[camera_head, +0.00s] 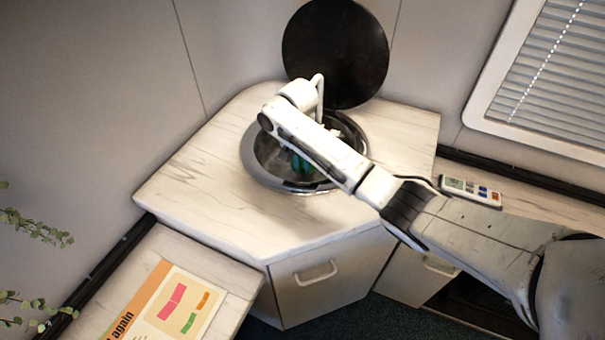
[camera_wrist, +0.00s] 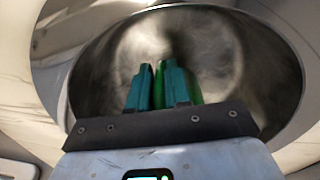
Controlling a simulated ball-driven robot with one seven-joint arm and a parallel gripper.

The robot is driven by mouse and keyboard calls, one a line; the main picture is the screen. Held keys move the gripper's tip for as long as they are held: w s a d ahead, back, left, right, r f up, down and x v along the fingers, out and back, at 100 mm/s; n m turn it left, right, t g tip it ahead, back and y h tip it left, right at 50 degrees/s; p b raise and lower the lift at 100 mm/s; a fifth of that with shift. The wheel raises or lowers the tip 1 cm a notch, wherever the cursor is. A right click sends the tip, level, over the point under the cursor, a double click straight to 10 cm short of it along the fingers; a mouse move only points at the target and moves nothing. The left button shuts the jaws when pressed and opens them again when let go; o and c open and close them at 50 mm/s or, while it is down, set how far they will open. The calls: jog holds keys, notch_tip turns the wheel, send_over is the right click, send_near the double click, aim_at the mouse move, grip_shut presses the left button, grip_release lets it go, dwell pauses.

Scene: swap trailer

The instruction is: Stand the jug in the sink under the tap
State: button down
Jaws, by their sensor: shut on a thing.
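The round metal sink (camera_head: 258,172) is set in the pale corner worktop, and its bowl (camera_wrist: 270,75) fills much of the wrist view. My gripper (camera_wrist: 159,85) has teal fingers and reaches down into the bowl. It is shut on a green thing, taken to be the jug (camera_wrist: 194,84), of which only narrow strips show between and beside the fingers. In the head view a small green patch (camera_head: 300,164) shows inside the bowl below my wrist. A pale curved tube, apparently the tap (camera_head: 319,88), rises behind my wrist. The jug's base is hidden.
A round black lid (camera_head: 335,52) stands upright behind the sink. The worktop (camera_head: 205,180) left of the sink is clear. A panel with coloured buttons (camera_head: 470,190) lies at right, and a printed card (camera_head: 180,305) lies on the lower left surface.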

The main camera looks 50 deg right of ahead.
aim_at(302, 172)
jog(key=shift+f, duration=2.2)
jog(key=shift+f, duration=0.2)
jog(key=c, duration=1.1)
grip_release()
jog(key=r, duration=1.2)
jog(key=shift+w+a+r, duration=0.2)
jog(key=shift+w+a, duration=0.05)
jog(key=shift+w, duration=0.05)
